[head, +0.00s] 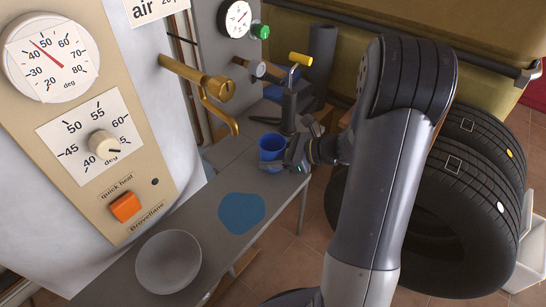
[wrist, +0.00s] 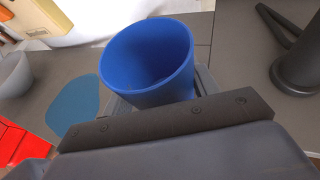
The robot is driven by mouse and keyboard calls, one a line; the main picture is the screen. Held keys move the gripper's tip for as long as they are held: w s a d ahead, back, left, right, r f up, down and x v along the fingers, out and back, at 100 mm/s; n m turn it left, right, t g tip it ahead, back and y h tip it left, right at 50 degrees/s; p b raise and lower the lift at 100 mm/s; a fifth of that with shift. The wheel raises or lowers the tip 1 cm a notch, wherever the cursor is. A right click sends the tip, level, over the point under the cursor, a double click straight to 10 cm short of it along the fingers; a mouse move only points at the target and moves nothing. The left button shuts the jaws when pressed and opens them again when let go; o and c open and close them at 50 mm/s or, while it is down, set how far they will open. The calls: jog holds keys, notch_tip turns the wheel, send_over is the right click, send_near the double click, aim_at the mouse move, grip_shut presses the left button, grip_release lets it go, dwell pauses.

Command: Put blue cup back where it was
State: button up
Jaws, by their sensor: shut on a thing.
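The blue cup (head: 271,148) is at the far part of the grey bench in the head view, near the black stand with the yellow handle. My gripper (head: 295,158) is shut on the cup from its right side. In the wrist view the cup (wrist: 150,60) is large, open side up and slightly tilted in the picture, and looks empty. The gripper's dark body (wrist: 170,120) covers its lower part, so I cannot tell whether the cup touches the bench. A flat blue patch (head: 242,210) lies on the bench nearer than the cup.
A grey bowl (head: 168,262) stands on the near bench (head: 205,228). A brass tap (head: 212,88) sticks out from the boiler (head: 150,90) above the bench. The black stand (head: 292,105) is just behind the cup. Tyres (head: 440,220) stand on the floor at right.

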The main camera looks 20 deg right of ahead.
jog(key=shift+f, duration=0.15)
jog(key=shift+f, duration=0.15)
jog(key=o, duration=1.1)
jog(key=shift+d+r, duration=0.1)
jog(key=shift+r, duration=0.2)
jog(key=p+v, duration=0.1)
jog(key=v, duration=1)
jog(key=shift+s+d+p, duration=0.2)
jog(key=shift+d+p, duration=0.15)
